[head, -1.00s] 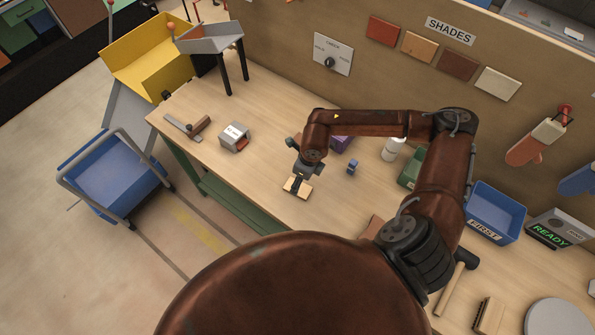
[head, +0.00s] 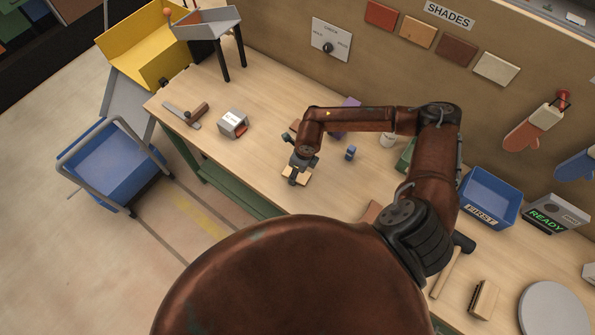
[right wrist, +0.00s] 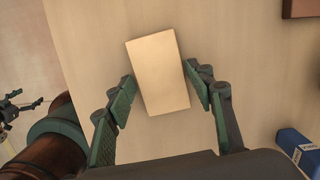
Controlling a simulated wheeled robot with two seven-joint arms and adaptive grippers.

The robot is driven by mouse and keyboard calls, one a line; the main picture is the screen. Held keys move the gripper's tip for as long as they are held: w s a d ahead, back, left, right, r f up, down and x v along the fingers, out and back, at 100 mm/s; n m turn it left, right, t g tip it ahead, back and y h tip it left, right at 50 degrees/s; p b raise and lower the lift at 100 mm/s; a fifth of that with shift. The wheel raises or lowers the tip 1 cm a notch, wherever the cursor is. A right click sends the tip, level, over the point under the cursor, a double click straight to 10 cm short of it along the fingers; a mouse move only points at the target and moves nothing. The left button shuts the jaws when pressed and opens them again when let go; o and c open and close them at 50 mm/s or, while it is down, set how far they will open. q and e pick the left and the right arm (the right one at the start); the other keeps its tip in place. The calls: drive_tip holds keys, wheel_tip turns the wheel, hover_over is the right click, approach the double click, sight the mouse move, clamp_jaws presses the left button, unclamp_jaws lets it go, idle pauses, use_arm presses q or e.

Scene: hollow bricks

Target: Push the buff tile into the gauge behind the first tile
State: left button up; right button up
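The buff tile (head: 303,178) lies flat on the bench, partly hidden by my right gripper (head: 292,180) in the head view. In the right wrist view the tile (right wrist: 158,72) lies between the two fingers of my right gripper (right wrist: 160,80). The fingers are apart, close along its long sides; I cannot tell whether they touch it. A grey box-like block (head: 232,122) with a reddish lower front stands to the left; I cannot tell whether it is the gauge. A small dark gripper, apparently my left (right wrist: 25,105), shows at the left edge of the wrist view with its fingers apart.
A wooden-handled tool (head: 190,114) lies beyond the grey block. A small blue block (head: 350,153) stands right of the tile, and a purple object (head: 350,103) is partly behind my arm. A blue bin marked FIRST (head: 490,196) is farther right. Bench between block and tile is clear.

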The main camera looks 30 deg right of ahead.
drive_tip(key=c, duration=0.9)
drive_tip(key=shift+m, duration=0.8)
drive_tip(key=shift+w+d, duration=0.2)
drive_tip(key=shift+d, duration=0.25)
drive_tip(key=shift+w+d+f+b, duration=0.1)
drive_tip(key=shift+w+d+b, duration=0.2)
drive_tip(key=shift+d, duration=0.35)
drive_tip(key=shift+s, duration=0.1)
drive_tip(key=shift+w+b, duration=0.25)
drive_tip(key=shift+b, duration=0.05)
drive_tip(key=shift+w+a, duration=0.3)
drive_tip(key=shift+w, duration=0.15)
